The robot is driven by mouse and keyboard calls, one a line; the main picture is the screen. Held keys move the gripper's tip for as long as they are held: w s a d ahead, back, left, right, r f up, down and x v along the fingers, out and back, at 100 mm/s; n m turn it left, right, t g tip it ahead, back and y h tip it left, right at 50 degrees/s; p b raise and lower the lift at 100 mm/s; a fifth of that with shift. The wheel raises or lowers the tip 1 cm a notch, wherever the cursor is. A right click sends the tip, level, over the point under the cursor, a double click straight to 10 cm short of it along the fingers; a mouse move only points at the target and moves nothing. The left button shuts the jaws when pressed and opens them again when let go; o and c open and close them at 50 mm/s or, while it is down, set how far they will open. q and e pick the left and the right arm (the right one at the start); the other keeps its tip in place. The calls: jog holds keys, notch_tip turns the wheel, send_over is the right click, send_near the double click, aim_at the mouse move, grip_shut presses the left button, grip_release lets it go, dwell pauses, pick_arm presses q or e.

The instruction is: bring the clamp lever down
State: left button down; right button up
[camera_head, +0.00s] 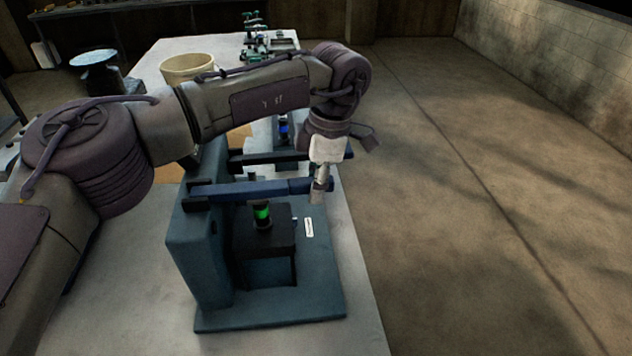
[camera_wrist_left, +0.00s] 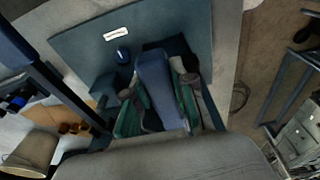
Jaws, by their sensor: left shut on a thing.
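The clamp lever (camera_head: 245,191) is a long blue bar on a blue-grey clamp stand (camera_head: 200,255). In the head view it runs roughly level from the stand's upright to the right, above the base plate. My left gripper (camera_head: 318,190) is at the lever's right end. In the left wrist view the lever (camera_wrist_left: 155,82) lies between the two fingers of my left gripper (camera_wrist_left: 158,98), which is shut on it. A black cylinder with a green band (camera_head: 262,214) stands on a black block (camera_head: 265,238) below the lever. My right gripper is not in view.
A second, darker lever (camera_head: 270,158) and a blue-lit part (camera_head: 283,126) are just behind. A cream bucket (camera_head: 188,68) and a small green device (camera_head: 254,38) stand farther back on the pale table (camera_head: 365,318). Open floor (camera_head: 480,200) lies to the right.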

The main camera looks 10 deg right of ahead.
pick_arm(q)
jog(key=shift+s+f, duration=0.1)
jog(key=shift+f, duration=0.2)
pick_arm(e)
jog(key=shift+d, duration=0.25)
pick_arm(q)
jog(key=c, duration=0.9)
grip_release()
jog(key=shift+c, duration=0.2)
jog(key=shift+r, duration=0.15)
notch_tip(320, 180, up, 12)
jog(key=d, duration=0.1)
jog(key=shift+d, duration=0.4)
jog(key=shift+f, duration=0.2)
